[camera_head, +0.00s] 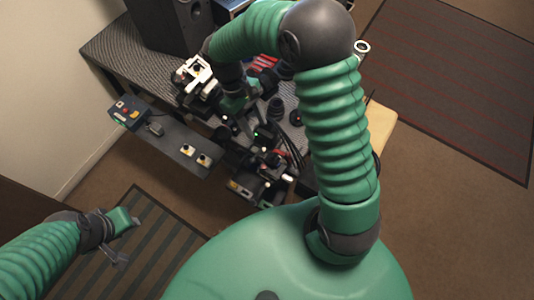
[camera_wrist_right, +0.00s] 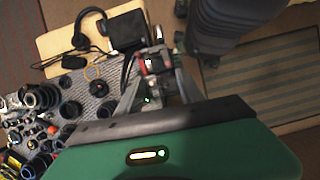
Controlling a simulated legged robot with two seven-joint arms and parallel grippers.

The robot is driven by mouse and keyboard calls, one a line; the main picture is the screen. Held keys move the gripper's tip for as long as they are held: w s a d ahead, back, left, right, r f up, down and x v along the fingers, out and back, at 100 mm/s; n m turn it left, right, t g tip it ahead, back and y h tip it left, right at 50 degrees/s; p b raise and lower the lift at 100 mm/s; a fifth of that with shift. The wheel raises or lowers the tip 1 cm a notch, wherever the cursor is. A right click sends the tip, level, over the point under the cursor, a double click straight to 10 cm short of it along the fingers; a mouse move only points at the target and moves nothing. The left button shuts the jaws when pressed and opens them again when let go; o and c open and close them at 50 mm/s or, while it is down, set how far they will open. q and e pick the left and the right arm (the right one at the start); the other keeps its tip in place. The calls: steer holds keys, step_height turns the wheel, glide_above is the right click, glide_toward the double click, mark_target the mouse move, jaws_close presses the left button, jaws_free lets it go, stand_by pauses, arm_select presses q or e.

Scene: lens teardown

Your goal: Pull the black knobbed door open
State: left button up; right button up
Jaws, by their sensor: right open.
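I cannot pick out the black knobbed door for certain. A cluster of dark box-like parts (camera_head: 262,183) stands at the near edge of the table in the head view, partly hidden by my right arm. My right gripper (camera_wrist_right: 155,88) is open in the right wrist view, its two grey fingers spread. A small red and silver part (camera_wrist_right: 154,66) shows between or beyond the fingertips; I cannot tell whether they touch it. In the head view the right gripper is over the table among dark parts. My left gripper (camera_head: 120,238) hangs at the lower left, apart from the table, its fingers spread and empty.
A grey patterned table (camera_head: 120,48) carries a black speaker-like box (camera_head: 172,28) and a white device (camera_head: 193,72). A grey shelf (camera_head: 170,140) holds a blue control box (camera_head: 128,112). Several black lens parts (camera_wrist_right: 40,97) crowd the table. A wooden board (camera_wrist_right: 58,42) holds headphones.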

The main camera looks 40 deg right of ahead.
mark_target(271, 155)
steer(key=s+d+n+t+y+b, duration=0.3)
steer(key=s+d+t+y+b, duration=0.2)
steer(key=s+d+t+b, duration=0.3)
steer(key=shift+g, duration=0.6)
steer(key=x, duration=0.5)
steer(key=b+x, duration=0.1)
steer(key=x, duration=0.4)
steer(key=d+x, duration=0.1)
steer(key=x, duration=0.4)
steer(key=shift+s+a+f+b, duration=0.15)
steer(key=shift+s+f+b, duration=0.05)
steer(key=shift+f+b, duration=0.25)
steer(key=shift+w+a+f, duration=0.1)
steer(key=shift+a+f, duration=0.1)
steer(key=shift+f, duration=0.15)
arm_select(q)
steer(key=s+x, duration=0.2)
steer(key=x, duration=0.9)
steer(key=shift+s+f, duration=0.4)
steer(key=shift+f, duration=0.1)
arm_select(e)
steer(key=shift+a, duration=0.2)
arm_select(q)
steer(key=shift+d, duration=0.15)
arm_select(e)
steer(key=shift+d, duration=0.1)
jaws_close()
